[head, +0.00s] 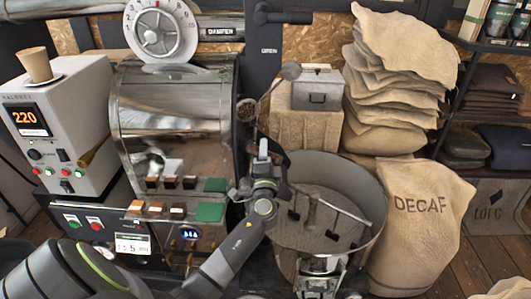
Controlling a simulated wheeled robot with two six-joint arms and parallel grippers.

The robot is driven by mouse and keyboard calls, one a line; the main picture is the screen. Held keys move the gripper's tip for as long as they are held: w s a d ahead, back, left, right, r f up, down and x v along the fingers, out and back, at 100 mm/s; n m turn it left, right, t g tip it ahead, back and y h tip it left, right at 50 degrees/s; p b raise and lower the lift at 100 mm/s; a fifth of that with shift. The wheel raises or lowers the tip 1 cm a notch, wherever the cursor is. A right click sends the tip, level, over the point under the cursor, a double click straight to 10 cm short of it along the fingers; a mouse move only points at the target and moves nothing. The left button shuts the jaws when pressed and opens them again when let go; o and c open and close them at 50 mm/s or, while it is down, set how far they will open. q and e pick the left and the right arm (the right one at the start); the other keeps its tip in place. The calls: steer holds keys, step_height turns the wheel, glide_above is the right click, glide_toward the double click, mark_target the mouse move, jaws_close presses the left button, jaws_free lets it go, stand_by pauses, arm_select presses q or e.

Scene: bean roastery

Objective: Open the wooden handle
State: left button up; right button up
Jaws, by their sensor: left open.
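A short lever with a rounded grey-brown knob (290,71) sticks out up and to the right from the front of the roaster (175,115). It is the likeliest wooden handle, but I cannot tell its material for sure. My left gripper (268,160) is open and empty. It points up, below the knob and clearly apart from it, in front of the roaster's right side and the left rim of the cooling bin. My wrist and gripper hide part of the roaster front. My right gripper is not in view.
The round cooling bin (375,205) with stirring arms stands right of my gripper. A "DECAF" sack (420,215) and stacked sacks (395,75) are at the right. A grey control box (60,130) with a cup (36,64) stands left. Open space lies above the bin.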

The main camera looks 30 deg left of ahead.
arm_select(q)
steer(key=shift+c, duration=0.4)
jaws_close()
steer(key=shift+d+f, duration=0.1)
steer(key=shift+d, duration=0.1)
steer(key=d+b, duration=0.5)
steer(key=d, duration=0.5)
steer(key=shift+s, duration=0.15)
steer(key=shift+o, duration=0.4)
jaws_free()
